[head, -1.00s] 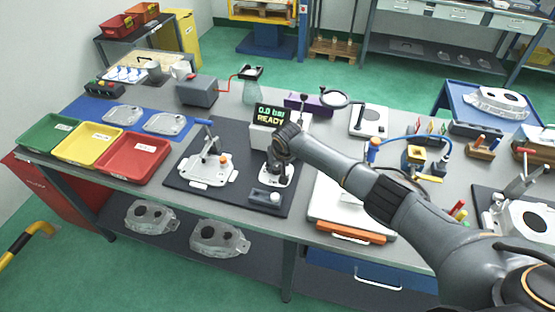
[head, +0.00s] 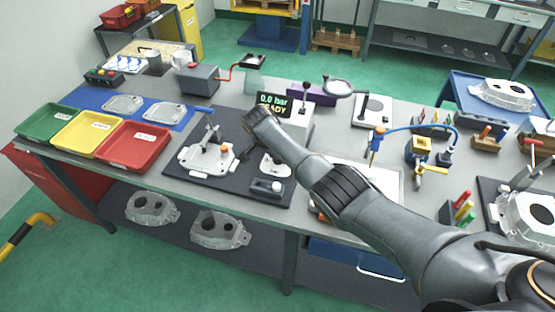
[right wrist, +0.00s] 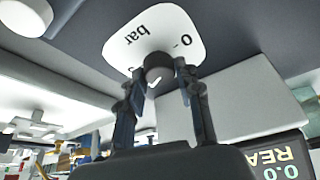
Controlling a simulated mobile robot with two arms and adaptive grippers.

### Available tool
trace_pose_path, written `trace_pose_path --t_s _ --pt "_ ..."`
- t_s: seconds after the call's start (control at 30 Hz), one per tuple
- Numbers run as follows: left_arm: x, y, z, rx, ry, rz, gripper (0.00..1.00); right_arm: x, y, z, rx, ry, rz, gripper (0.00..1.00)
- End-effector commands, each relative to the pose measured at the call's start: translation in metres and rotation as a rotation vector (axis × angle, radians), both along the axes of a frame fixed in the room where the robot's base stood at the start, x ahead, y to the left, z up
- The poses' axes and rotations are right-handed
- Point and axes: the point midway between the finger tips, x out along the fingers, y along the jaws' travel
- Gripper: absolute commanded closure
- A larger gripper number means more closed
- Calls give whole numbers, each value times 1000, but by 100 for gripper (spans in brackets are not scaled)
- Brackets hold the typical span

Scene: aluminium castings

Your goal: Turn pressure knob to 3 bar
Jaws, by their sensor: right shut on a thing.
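The pressure knob (right wrist: 158,68) is a short dark cylinder on a white dial plate marked "bar" and "0" in the right wrist view. The two fingers of my right gripper (right wrist: 160,88) are shut on its sides. In the head view the white dial plate (head: 276,166) shows partly on the dark mat, and my right forearm hides the knob and most of the gripper. The display (head: 272,104) behind reads "0.0 bar" with "READY" partly covered; part of it shows upside down in the right wrist view (right wrist: 282,162). My left gripper is not in view.
A toggle-clamp fixture (head: 208,158) stands left of the dial. A grey block with a white button (head: 267,188) sits in front of it. Red (head: 133,146), yellow and green trays lie at the left.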

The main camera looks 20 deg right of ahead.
Motion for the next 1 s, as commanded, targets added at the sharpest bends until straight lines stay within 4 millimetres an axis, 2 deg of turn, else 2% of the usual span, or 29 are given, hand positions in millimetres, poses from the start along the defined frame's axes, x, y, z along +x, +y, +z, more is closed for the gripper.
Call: trace_pose_path --t_s 0.03,0.5,0.7,1.0 --pt "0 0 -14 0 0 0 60 0 1 -7 2 1 -44 97" --pt "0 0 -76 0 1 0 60 2 2 -6 1 1 -388 97" --pt "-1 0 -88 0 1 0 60 2 1 -4 1 2 -459 97" --pt "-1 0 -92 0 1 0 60 2 1 -1 0 1 -491 97"
